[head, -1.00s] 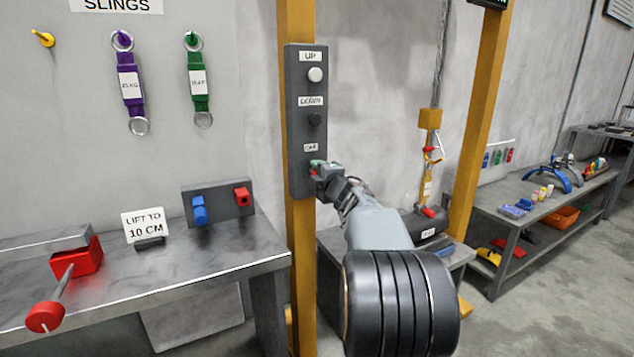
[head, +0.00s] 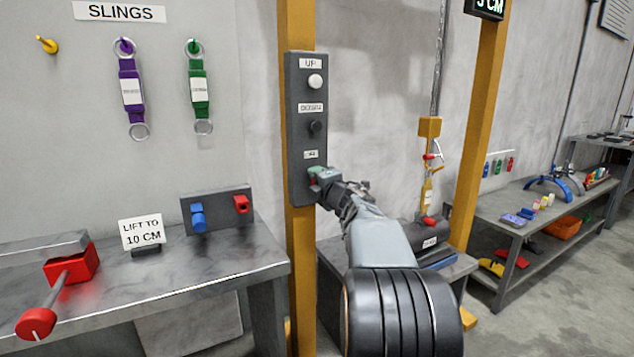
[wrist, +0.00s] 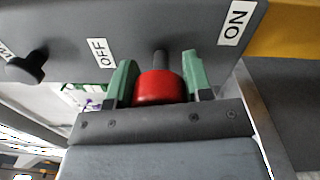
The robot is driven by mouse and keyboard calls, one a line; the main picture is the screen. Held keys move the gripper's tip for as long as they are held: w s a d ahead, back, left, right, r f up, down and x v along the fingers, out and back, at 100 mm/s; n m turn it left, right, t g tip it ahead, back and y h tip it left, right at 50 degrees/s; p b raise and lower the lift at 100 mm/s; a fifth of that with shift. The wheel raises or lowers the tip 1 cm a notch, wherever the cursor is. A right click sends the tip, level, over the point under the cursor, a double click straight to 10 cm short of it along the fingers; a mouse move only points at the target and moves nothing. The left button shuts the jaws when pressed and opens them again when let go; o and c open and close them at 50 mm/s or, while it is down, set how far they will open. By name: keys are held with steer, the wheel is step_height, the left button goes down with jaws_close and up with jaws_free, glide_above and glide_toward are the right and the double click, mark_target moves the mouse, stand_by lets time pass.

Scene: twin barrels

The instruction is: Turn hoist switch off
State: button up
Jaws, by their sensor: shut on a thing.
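A grey control panel (head: 307,140) on the yellow post carries a white UP button (head: 315,81), a dark DOWN button (head: 315,127) and a lower switch largely hidden by my gripper (head: 318,178). In the wrist view the hoist switch's red knob (wrist: 158,86) sits on a dark stem between my gripper's two green fingers (wrist: 158,82). The gripper is shut on this knob. The OFF label (wrist: 102,52) is left of the stem and the ON label (wrist: 235,22) is to the right. Which position the switch is in I cannot tell.
A workbench (head: 180,270) with a red lever and a "lift to 10 cm" sign stands left. A hoist hook (head: 431,157) hangs over a dark barrel (head: 425,232) behind my arm. A display (head: 487,7) on the right post is partly cut off.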

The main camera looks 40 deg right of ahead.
steer(key=o, duration=0.9)
steer(key=s, duration=0.4)
steer(key=s+a, duration=0.1)
steer(key=s, duration=0.4)
steer(key=s+a+p, duration=0.1)
steer(key=s, duration=0.3)
steer(key=shift+s+f, duration=0.2)
steer(key=shift+s, duration=0.15)
steer(key=w+a+r+m+g+h+p, duration=0.1)
steer(key=a+r+m+g+h+p, duration=0.4)
steer(key=m+p, duration=0.6)
steer(key=s+a+f+m+g+y+p, duration=0.1)
steer(key=s+a+m+g+y+p, duration=0.1)
steer(key=a, duration=0.4)
steer(key=s+a+f+m+g+y+p, duration=0.1)
steer(key=s+a+m+g+y+p, duration=0.1)
steer(key=s+a+p, duration=0.5)
steer(key=s+a+f+m+g+y+p, duration=0.1)
steer(key=s+a+m+g+y+p, duration=0.2)
steer(key=a, duration=0.4)
steer(key=shift+s+g+y+p, duration=0.3)
steer(key=shift+s+g+p, duration=0.45)
steer(key=shift+g, duration=0.45)
